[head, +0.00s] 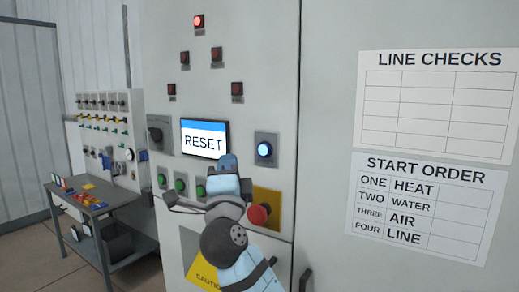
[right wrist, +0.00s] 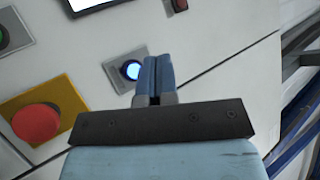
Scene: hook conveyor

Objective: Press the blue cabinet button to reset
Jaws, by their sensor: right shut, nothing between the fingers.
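The blue button (head: 264,150) glows on a grey plate on the cabinet front, right of a screen reading RESET (head: 204,139). My right gripper (head: 228,162) is shut and empty, its fingertips pointing at the cabinet, below the screen and left of the button in the head view. In the right wrist view the lit blue button (right wrist: 132,70) is just left of the shut fingertips (right wrist: 158,62). I cannot tell the gap between fingertips and panel. My left gripper is not in view.
A red mushroom button (head: 258,215) on a yellow plate sits below the blue one. Green buttons (head: 180,185) are in a row below the screen, and a black rotary knob (head: 155,134) is left of it. Red lamps (head: 199,21) are above. A cluttered bench (head: 110,196) stands left.

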